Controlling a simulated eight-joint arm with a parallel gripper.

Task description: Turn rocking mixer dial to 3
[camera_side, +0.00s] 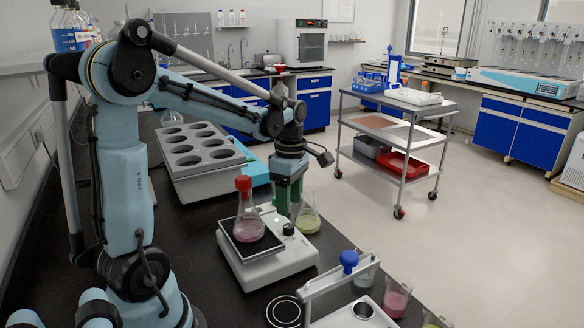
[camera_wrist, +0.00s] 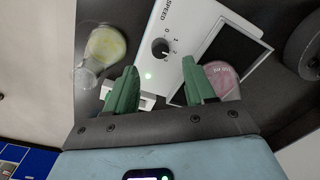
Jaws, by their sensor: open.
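The rocking mixer (camera_side: 272,266) is a white box with a dark square platform, standing on the black bench. Its black round dial (camera_side: 289,229) is on the top face and shows in the wrist view (camera_wrist: 160,48) under the word SPEED, with small numbers around it. I cannot read its setting surely. A red-capped flask of pink liquid (camera_side: 248,222) stands on the platform. My gripper (camera_side: 288,198), with green fingers, points down just above the dial. In the wrist view its fingers (camera_wrist: 160,72) are apart and empty, with the dial just beyond their tips, not between them.
A flask of yellow-green liquid (camera_side: 308,216) stands close beside the mixer. A grey block with round wells (camera_side: 195,155) is behind it.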

